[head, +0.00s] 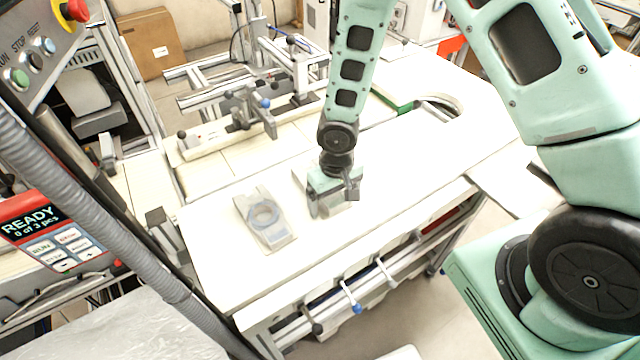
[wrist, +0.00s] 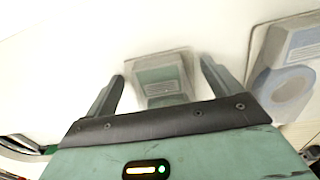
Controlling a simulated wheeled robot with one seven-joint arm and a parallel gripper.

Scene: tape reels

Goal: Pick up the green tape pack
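The green tape pack (wrist: 162,76) lies on the white table, a clear pack with a green label area. In the wrist view it sits ahead of and between the two fingers of my gripper (wrist: 162,84), which are open with a gap on each side. In the head view my gripper (head: 334,204) is low over the table and hides most of this pack; only a greyish edge (head: 302,178) shows to its left. I cannot tell the exact height of the fingers above the table.
A pack with a blue tape ring (head: 265,215) lies to the left of my gripper; it is at right in the wrist view (wrist: 289,84). A metal fixture with knobs (head: 243,112) stands behind. The white table (head: 390,180) is clear to the right, up to its front edge.

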